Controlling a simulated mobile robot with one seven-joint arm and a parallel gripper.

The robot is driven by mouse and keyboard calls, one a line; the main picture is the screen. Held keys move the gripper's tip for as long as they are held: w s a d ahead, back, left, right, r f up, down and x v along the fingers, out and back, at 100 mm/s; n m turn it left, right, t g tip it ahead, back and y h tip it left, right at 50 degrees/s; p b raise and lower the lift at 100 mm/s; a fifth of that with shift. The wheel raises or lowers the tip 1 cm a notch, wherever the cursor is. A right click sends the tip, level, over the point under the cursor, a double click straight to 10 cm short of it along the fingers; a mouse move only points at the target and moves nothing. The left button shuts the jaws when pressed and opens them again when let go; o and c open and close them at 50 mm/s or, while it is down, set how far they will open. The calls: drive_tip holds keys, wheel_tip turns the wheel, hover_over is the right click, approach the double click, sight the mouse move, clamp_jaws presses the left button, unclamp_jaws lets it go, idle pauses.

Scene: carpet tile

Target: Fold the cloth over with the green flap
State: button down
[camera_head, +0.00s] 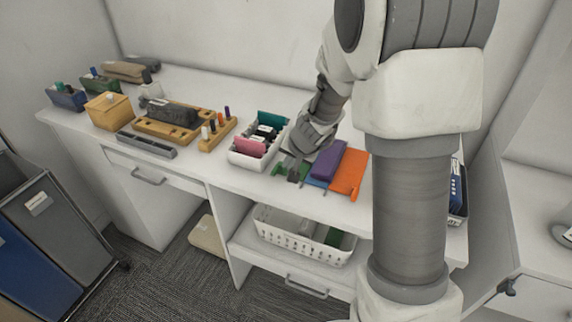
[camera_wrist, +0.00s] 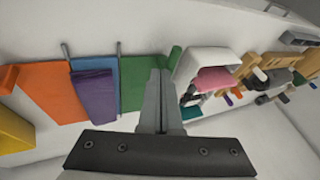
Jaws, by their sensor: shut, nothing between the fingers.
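The cloth lies on the white counter in coloured panels. In the head view the orange panel (camera_head: 347,174) is at the right, the purple panel (camera_head: 328,160) beside it, and a strip of blue (camera_head: 318,181) shows by the purple.
A white bin (camera_head: 257,141) with pink and teal items stands just left of the green flap. Wooden trays (camera_head: 167,130) and boxes fill the counter's left. A white basket (camera_head: 304,238) sits on the shelf below. A dark container (camera_head: 457,193) stands right of my arm.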

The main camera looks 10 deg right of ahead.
drive_tip(key=shift+s+d+r, duration=0.2)
drive_tip(key=shift+d+r, duration=0.1)
drive_tip(key=shift+r, duration=0.05)
drive_tip(key=s+a+r+n+y+p, duration=0.1)
drive_tip(key=s+a+r+n+p, duration=0.25)
drive_tip(key=s+r, duration=1.35)
drive_tip(key=s+d+r+n+h, duration=0.2)
drive_tip(key=s+r, duration=0.3)
drive_tip(key=s, duration=0.5)
drive_tip(key=shift+s+d+r+n+p, duration=0.15)
drive_tip(key=shift+s+d+n+p, duration=0.2)
drive_tip(key=shift+d+p, duration=0.15)
drive_tip(key=shift+w+d, duration=0.1)
